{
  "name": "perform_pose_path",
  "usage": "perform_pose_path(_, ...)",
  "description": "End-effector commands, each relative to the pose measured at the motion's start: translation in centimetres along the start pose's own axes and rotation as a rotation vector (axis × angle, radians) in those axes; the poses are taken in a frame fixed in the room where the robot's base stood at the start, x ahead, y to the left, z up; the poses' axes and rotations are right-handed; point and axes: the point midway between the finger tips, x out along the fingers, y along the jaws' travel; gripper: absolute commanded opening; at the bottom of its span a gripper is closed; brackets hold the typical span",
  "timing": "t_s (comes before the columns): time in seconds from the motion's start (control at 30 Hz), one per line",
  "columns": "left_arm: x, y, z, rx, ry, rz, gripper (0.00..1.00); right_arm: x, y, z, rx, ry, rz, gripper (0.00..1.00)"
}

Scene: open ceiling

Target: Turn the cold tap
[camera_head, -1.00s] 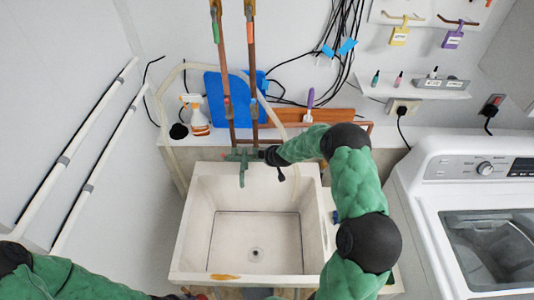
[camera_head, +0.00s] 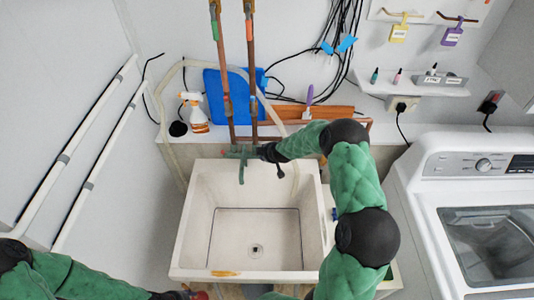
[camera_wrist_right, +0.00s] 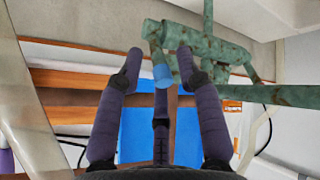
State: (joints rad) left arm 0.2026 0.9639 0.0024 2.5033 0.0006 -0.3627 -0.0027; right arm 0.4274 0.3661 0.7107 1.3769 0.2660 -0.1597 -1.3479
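The green, weathered tap fitting (camera_head: 242,162) sits at the back of the white sink, below two copper pipes. In the right wrist view its green pipework (camera_wrist_right: 200,45) crosses the top, and a blue-ended tap handle (camera_wrist_right: 162,76) points toward me. My right gripper (camera_wrist_right: 158,60) is open, with its purple fingers apart on either side of the blue end. Contact cannot be told. In the head view my right gripper (camera_head: 268,152) is at the right end of the fitting, its fingers largely hidden. My left gripper (camera_head: 190,294) is low at the bottom edge, partly cut off.
The sink basin (camera_head: 255,225) is empty below the tap. A spray bottle (camera_head: 196,112) and blue board (camera_head: 212,95) stand behind at left. A wooden board (camera_head: 305,113) is behind my right arm. A washing machine (camera_head: 465,215) stands at right.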

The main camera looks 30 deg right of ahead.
Motion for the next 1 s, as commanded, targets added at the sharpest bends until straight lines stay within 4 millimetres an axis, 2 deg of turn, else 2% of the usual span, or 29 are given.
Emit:
perform_pose_path(0.17, 0.0, 0.0, 0.0, 0.000, 0.000, 0.000, 0.45, -1.4, 0.1, -0.1, 0.000, 0.001, 0.002, 0.36)
perform_pose_path(0.7, 0.0, 0.0, 0.0, 0.000, 0.000, 0.000, 0.45, -10.1, 0.1, -0.1, -0.001, 0.001, 0.001, 0.36)
perform_pose_path(0.83, 0.0, 0.0, 0.0, 0.000, 0.000, 0.000, 0.45, -11.3, 0.0, -0.1, -0.001, 0.001, 0.000, 0.36)
perform_pose_path(1.0, 0.0, 0.0, 0.0, 0.000, 0.000, 0.000, 0.45, -11.8, -0.1, -0.1, -0.002, 0.000, -0.001, 0.36)
